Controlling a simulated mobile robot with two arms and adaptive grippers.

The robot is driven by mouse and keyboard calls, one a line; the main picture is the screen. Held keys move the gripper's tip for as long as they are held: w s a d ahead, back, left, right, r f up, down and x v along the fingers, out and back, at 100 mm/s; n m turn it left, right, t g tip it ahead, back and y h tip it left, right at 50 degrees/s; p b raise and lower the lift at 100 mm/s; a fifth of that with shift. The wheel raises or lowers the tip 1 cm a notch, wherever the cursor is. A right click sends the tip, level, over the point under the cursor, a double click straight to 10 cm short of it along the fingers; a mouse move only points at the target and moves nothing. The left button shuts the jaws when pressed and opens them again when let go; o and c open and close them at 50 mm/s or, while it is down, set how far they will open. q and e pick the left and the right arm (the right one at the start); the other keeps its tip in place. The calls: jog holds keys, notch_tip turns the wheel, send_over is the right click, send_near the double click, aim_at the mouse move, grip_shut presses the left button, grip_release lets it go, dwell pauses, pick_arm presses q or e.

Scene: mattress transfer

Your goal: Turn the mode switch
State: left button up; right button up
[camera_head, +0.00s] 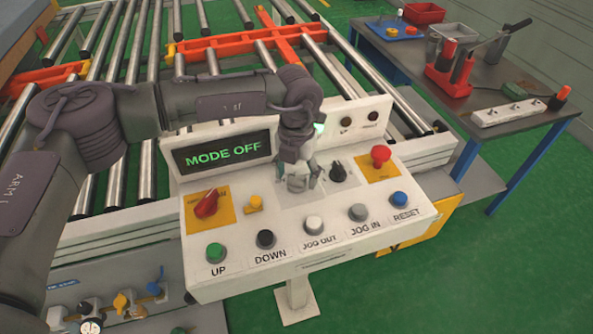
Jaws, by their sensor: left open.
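The white control panel (300,247) stands on a post, and its display (223,153) reads MODE OFF. A black rotary knob (338,172) sits on the panel, just right of my left gripper (300,184). Its label cannot be read, so I cannot tell for sure that it is the mode switch. My left gripper points down, open, over a light plate on the panel; whether it touches anything is unclear. The gripper and wrist hide part of the panel behind them. My right gripper is not in view.
A red rotary switch (207,203), a yellow knob (254,203) and a red emergency button (380,155) are nearby. Several labelled push buttons line the front edge. A roller conveyor (128,160) lies behind. A tool table (490,110) stands right; green floor is clear at lower right.

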pick_arm(q)
jog(key=shift+c, duration=0.4)
jog(key=c, duration=1.1)
jog(key=shift+o, duration=0.2)
jog(key=shift+f+m+b, duration=0.15)
jog(key=shift+m+b, duration=0.35)
jog(key=shift+b, duration=0.4)
jog(key=m+b, duration=0.3)
jog(key=shift+b, duration=0.4)
jog(key=m+b, duration=0.2)
jog(key=shift+m, duration=0.3)
jog(key=shift+r+m+b, duration=0.2)
jog(key=shift+m+b, duration=0.8)
jog(key=shift+m, duration=0.5)
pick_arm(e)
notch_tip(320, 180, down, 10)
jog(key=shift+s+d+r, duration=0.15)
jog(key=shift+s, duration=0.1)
